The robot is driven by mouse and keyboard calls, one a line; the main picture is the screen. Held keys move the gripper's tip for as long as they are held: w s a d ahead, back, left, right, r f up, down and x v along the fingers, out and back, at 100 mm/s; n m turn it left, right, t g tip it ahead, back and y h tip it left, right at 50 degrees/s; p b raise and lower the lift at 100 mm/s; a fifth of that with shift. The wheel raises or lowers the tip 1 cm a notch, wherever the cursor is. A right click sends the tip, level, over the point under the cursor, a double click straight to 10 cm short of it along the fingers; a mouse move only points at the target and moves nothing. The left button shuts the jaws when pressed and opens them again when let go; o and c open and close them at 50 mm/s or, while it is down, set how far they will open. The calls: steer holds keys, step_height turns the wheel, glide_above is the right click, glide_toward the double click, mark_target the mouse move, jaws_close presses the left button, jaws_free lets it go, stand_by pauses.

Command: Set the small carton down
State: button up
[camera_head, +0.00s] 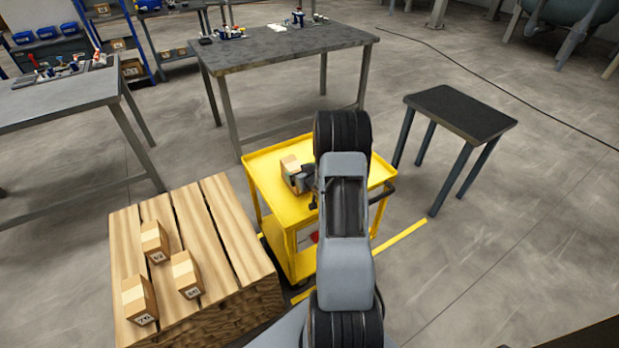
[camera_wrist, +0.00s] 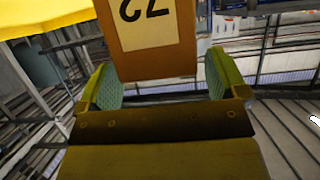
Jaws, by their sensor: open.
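A small tan carton (camera_head: 290,164) is at the yellow cart's (camera_head: 270,163) top tray, on its left part. It looks to be resting on the tray, though my gripper and arm hide its lower side. My gripper (camera_head: 303,182) is right beside the carton, at its near right side. In the wrist view the carton (camera_wrist: 155,25) shows a pale label with large dark digits and lies between the two green-padded fingers of my gripper (camera_wrist: 161,84). The fingers are open, with a visible gap at least on the right side of the carton.
A wooden pallet-like platform (camera_head: 205,235) at lower left carries three more cartons. A dark-topped stool or small table (camera_head: 460,112) stands right of the cart. A grey workbench (camera_head: 285,48) with small items stands behind, and another bench (camera_head: 60,98) at left.

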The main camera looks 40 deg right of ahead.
steer(key=v, duration=0.9)
steer(key=a+r+g+h, duration=0.1)
steer(key=a+r+g, duration=0.4)
steer(key=a+r, duration=0.4)
steer(key=s+a+r+g+y, duration=0.1)
steer(key=s+a+r+g, duration=0.1)
steer(key=s+a, duration=0.5)
steer(key=s+a+r+n+g+y, duration=0.1)
steer(key=s+a+r+g+y, duration=0.1)
steer(key=s+a, duration=0.5)
step_height(320, 180, up, 3)
steer(key=a+g, duration=0.1)
steer(key=a, duration=0.1)
steer(key=shift+s+a+f+n, duration=0.25)
steer(key=shift+s+a+n, duration=0.05)
steer(key=shift+s+a, duration=0.1)
